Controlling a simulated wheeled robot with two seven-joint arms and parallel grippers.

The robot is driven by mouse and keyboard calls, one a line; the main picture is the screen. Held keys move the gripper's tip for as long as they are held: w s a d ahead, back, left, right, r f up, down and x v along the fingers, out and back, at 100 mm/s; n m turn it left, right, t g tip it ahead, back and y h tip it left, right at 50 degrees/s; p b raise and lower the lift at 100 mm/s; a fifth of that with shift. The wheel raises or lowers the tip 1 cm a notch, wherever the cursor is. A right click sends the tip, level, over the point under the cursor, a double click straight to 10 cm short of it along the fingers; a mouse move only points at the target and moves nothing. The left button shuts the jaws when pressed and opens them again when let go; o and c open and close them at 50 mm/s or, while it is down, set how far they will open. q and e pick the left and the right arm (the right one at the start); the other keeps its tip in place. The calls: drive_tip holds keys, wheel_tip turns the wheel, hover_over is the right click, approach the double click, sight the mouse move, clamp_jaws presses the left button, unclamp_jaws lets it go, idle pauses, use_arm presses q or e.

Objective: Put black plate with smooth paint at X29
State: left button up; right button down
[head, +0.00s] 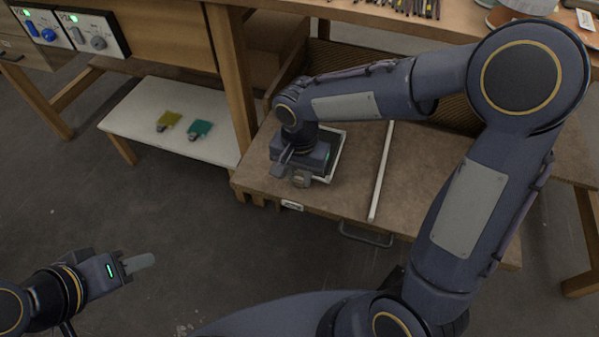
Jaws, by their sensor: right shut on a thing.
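My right gripper (291,175) is low over the left part of the brown work surface, beside a white-edged frame or tray (339,160). It is shut on a small dark piece, mostly hidden by the gripper; I cannot tell if this is the black plate, nor its paint finish. My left gripper (141,263) is over the floor at lower left, away from the tables. Its fingers show side-on, so I cannot tell whether it is open. I cannot read an X29 mark anywhere.
A white low table (160,112) at left holds a yellow plate (170,118) and a teal plate (201,127). A white bar (381,172) lies across the brown surface (350,190). Control boxes (92,37) are at upper left. Pens (410,6) lie at the top. The floor at left is clear.

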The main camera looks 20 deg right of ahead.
drive_tip(key=shift+f+b, duration=0.3)
drive_tip(key=shift+f, duration=0.05)
idle(0.3)
drive_tip(key=shift+r, duration=0.1)
idle(0.3)
drive_tip(key=c, duration=1.1)
unclamp_jaws()
drive_tip(key=shift+o, duration=0.3)
drive_tip(key=o, duration=0.6)
drive_tip(key=shift+c, duration=0.2)
drive_tip(key=shift+r, duration=0.1)
